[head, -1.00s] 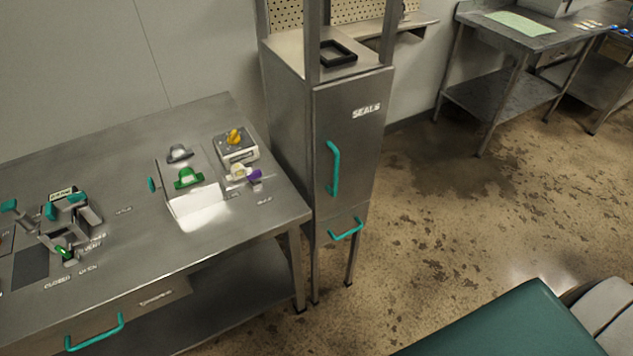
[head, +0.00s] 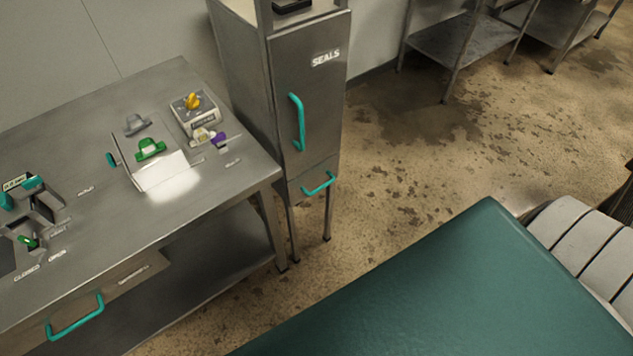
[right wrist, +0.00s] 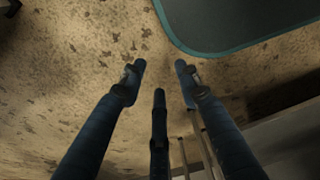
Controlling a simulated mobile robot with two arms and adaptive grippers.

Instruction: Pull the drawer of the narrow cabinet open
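The narrow cabinet (head: 318,85) is a tall steel unit labelled SEALS, standing at the right end of the steel bench. Its door has a vertical teal handle (head: 297,121). Below the door is a small drawer (head: 303,190) with a horizontal teal handle (head: 319,184); the drawer looks shut. My right gripper (right wrist: 160,75) shows in the right wrist view with its dark fingers spread apart and nothing between them, above the speckled floor. No cabinet part is recognisable in that view. My left gripper is not in view.
The steel bench (head: 75,130) left of the cabinet holds small coloured fixtures and has its own teal-handled drawer (head: 80,318). A green-topped surface (head: 450,285) fills the lower right. Stained floor (head: 400,170) lies open right of the cabinet.

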